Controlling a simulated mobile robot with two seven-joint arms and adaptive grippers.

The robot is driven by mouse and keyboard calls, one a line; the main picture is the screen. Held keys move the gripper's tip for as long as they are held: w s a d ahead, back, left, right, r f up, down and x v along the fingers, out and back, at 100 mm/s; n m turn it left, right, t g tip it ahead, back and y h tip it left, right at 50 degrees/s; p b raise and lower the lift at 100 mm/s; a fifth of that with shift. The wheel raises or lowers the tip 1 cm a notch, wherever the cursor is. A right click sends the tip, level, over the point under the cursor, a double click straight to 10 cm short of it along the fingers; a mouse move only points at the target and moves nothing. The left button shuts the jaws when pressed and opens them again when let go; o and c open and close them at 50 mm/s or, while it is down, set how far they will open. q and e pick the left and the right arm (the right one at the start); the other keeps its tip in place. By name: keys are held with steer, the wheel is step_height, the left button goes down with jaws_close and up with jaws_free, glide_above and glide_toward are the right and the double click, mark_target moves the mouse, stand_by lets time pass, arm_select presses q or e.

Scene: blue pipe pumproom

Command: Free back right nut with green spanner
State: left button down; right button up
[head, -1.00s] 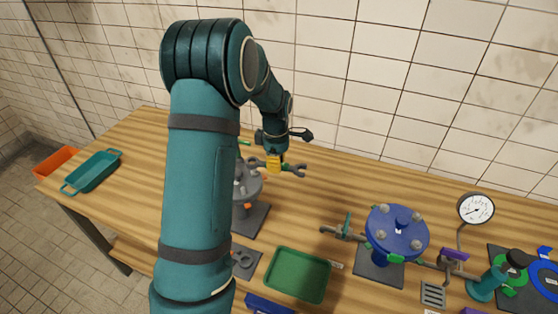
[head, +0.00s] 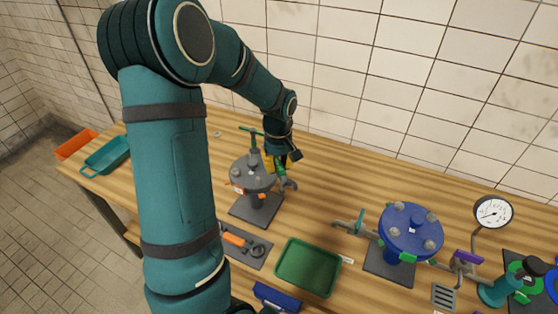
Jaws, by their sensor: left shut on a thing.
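A grey round flange (head: 248,177) on a stand with a dark square base (head: 256,207) stands at the middle left of the bench. Pale nuts and a grey valve stem with a green T-handle (head: 250,130) show on its top. My left gripper (head: 279,160) is shut at the flange's back right edge, on a spanner (head: 289,185) with a grey open end and green on its shaft. The spanner's far end and the back right nut are hidden by the gripper, so I cannot tell whether they touch. My right gripper is not in view.
A blue flange (head: 410,232) with pipes stands to the right, near a gauge (head: 493,212) and a teal bottle (head: 494,291). A green tray (head: 308,267) and a dark tool mat (head: 260,257) lie in front. Teal (head: 107,156) and orange bins (head: 75,144) sit far left.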

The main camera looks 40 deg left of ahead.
arm_select(q)
steer(key=shift+f+b, duration=0.3)
steer(key=shift+f, duration=1.3)
steer(key=shift+f+b, duration=0.2)
steer(key=shift+b, duration=0.1)
steer(key=shift+f+b, duration=0.3)
steer(key=shift+f, duration=0.05)
steer(key=shift+f+b, duration=0.35)
steer(key=shift+f, duration=0.15)
steer(key=w+n, duration=0.1)
steer(key=n, duration=0.1)
steer(key=w+d+n, duration=0.1)
steer(key=w+n, duration=0.1)
steer(key=n, duration=0.1)
